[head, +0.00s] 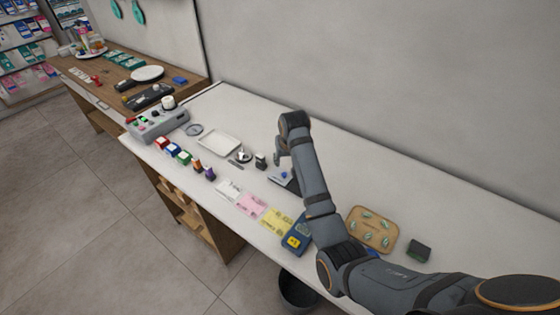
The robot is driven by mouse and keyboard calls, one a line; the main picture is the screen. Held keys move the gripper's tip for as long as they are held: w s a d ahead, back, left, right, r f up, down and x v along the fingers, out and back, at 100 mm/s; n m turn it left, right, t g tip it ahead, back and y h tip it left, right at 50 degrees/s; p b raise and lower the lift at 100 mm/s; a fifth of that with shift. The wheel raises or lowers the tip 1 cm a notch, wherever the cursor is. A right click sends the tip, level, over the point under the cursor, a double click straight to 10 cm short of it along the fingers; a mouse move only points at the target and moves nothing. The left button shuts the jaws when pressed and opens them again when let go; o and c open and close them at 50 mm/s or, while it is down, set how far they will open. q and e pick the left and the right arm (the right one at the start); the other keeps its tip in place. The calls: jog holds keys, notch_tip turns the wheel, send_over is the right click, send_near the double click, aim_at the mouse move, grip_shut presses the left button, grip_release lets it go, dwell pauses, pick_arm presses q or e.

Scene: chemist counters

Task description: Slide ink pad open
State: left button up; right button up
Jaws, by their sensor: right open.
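A small flat dark case with a grey and blue top (283,177), which looks like the ink pad, lies on the white counter (350,185) in the head view. My right arm crosses its right side and hides part of it. I cannot tell how far its lid is open. My right gripper (279,160) is open, pointing down just above and behind the case, and appears apart from it. Nothing shows between its fingers. My left gripper is not in view.
Left of the case are a small dark stamp (260,161), a white tray (218,145) and several coloured bottles. White, pink and yellow papers (252,205) lie along the front edge. A blue device (297,238), a tan board (371,230) and a dark block (419,250) are nearer.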

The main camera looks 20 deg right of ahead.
aim_at(284, 174)
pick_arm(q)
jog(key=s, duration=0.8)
pick_arm(e)
jog(key=x, duration=0.4)
jog(key=s+p+x, duration=0.1)
jog(key=x, duration=0.1)
jog(key=shift+w+f, duration=0.15)
jog(key=shift+f, duration=0.2)
jog(key=x, duration=0.2)
jog(key=shift+w+f, duration=0.1)
jog(key=shift+f, duration=0.35)
jog(key=shift+c, duration=0.6)
jog(key=c, duration=0.7)
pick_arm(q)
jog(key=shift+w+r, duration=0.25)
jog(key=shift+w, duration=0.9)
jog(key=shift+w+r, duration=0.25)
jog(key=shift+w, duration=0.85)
pick_arm(e)
grip_shut()
